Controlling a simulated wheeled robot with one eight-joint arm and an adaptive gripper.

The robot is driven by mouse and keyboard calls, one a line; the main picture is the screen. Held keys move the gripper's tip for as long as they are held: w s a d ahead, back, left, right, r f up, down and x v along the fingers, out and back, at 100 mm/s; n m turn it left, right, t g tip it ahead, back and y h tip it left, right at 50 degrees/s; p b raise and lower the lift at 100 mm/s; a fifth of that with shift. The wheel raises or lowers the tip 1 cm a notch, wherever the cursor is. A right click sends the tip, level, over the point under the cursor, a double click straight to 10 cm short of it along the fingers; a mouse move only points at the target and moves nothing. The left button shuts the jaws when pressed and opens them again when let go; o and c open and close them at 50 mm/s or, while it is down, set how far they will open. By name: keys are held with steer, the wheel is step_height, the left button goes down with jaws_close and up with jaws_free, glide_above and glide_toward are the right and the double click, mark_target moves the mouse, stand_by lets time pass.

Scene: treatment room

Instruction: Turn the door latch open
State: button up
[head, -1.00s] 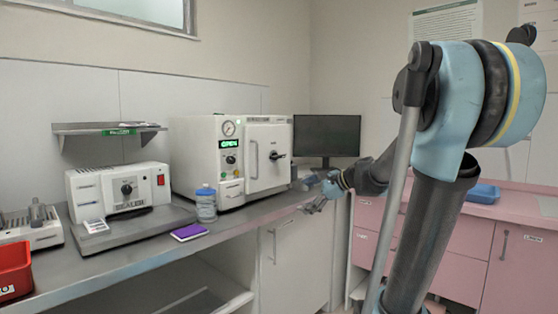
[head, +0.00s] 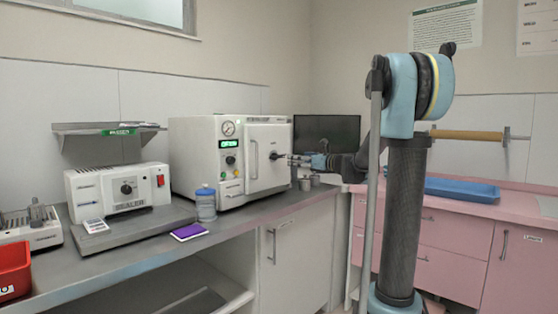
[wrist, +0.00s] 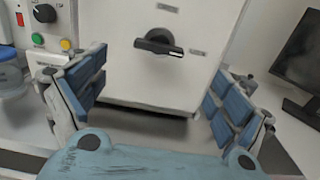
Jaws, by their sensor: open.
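The door latch (wrist: 158,46) is a black lever on a white door (wrist: 120,85), lying nearly level in the wrist view. In the head view the latch (head: 275,156) is a small dark shape on the door of the white sterilizer (head: 205,160). My gripper (wrist: 160,72) is open and empty, with its blue-padded fingers spread wide to the left and right below the latch in the wrist view. In the head view my gripper (head: 292,159) is just right of the latch, pointing at the door. I see no contact.
A vertical door handle (head: 254,160) is left of the latch. A dark monitor (head: 327,133) stands behind my arm. A water bottle (head: 205,205), purple pad (head: 189,232) and sealer (head: 120,190) are on the counter.

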mark_target(280, 156)
steer(key=x, duration=1.2)
steer(key=shift+w+a, duration=0.2)
steer(key=shift+a, duration=0.05)
